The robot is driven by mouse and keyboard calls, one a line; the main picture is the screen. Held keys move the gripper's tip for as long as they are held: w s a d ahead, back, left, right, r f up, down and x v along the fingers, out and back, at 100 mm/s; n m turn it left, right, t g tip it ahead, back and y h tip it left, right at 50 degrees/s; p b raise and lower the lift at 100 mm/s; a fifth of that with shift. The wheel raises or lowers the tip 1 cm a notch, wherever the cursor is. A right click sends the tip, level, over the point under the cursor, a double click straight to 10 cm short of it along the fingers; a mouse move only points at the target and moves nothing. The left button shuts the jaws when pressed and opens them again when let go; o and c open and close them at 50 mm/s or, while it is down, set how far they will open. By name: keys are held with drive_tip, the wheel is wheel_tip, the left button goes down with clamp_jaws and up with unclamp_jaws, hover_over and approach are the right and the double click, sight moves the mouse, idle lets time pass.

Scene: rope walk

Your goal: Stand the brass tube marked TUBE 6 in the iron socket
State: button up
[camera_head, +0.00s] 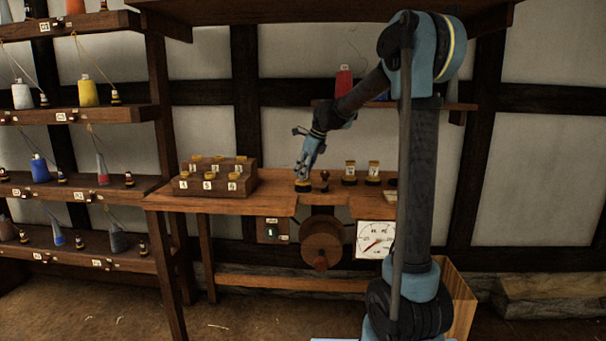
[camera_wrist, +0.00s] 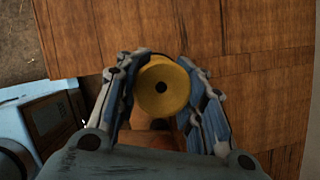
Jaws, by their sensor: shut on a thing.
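My gripper (camera_head: 303,180) is low over the wooden bench, with its fingers closed around a round yellow brass piece. In the wrist view this brass piece (camera_wrist: 162,88) shows end-on, with a dark hole in its middle, between the two fingers (camera_wrist: 160,100). Its marking does not show, so I cannot tell whether it is TUBE 6. A low dark, yellow-edged form (camera_head: 303,187) sits directly under the fingers in the head view. I cannot tell whether it is the held piece or the iron socket. Two labelled, yellow-topped pieces (camera_head: 349,173) (camera_head: 373,173) stand to the right.
A stepped wooden rack (camera_head: 218,184) with numbered, brass-topped places stands left on the bench (camera_head: 270,205). A wheel (camera_head: 323,241) and dial (camera_head: 375,238) are below. Shelves with cones (camera_head: 75,115) stand left.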

drive_tip(key=shift+f, duration=0.5)
idle(0.4)
drive_tip(key=o, duration=1)
drive_tip(key=shift+o, duration=0.2)
drive_tip(key=v, duration=1.1)
drive_tip(key=shift+d, duration=0.15)
